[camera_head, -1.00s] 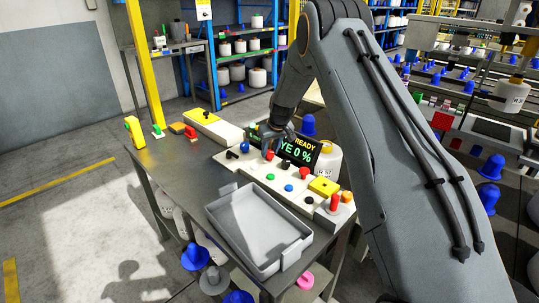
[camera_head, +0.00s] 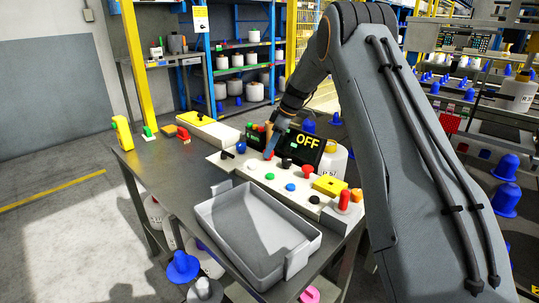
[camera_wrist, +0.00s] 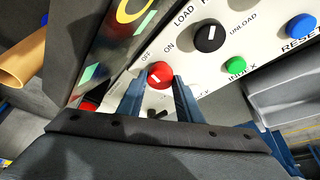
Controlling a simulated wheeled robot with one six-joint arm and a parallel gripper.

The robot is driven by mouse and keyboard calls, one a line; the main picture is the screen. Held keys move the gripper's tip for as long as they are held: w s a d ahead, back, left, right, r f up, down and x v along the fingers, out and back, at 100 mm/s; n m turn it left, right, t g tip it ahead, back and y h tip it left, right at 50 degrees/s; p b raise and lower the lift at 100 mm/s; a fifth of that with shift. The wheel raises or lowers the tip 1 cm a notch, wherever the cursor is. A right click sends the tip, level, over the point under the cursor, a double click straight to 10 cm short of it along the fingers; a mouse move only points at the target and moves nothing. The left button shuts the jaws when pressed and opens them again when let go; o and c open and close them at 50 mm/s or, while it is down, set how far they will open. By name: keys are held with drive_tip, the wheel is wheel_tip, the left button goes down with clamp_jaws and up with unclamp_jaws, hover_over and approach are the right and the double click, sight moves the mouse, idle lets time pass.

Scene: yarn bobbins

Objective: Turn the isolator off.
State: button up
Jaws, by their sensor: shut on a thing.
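The isolator is a red round knob (camera_wrist: 159,75) with a white mark, on a pale panel beside the printed words OFF and ON. It also shows in the head view as a small red spot (camera_head: 268,156) under my gripper (camera_head: 271,146). In the wrist view the two blue fingers of my gripper (camera_wrist: 158,92) stand on either side of the knob and are shut on it. The exact direction of the white mark is hard to tell.
A black LOAD/UNLOAD knob (camera_wrist: 209,37), a green INDEX button (camera_wrist: 234,65) and a blue RESET button (camera_wrist: 301,27) sit close by. A grey tray (camera_head: 222,250) lies in front of the panel.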

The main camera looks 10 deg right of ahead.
drive_tip(key=shift+d+f+n+g+b, duration=0.1)
drive_tip(key=shift+n+g+b, duration=0.3)
drive_tip(key=shift+n+b, duration=0.65)
drive_tip(key=shift+n, duration=0.35)
drive_tip(key=o, duration=1)
drive_tip(key=v, duration=0.8)
drive_tip(key=shift+w, duration=0.15)
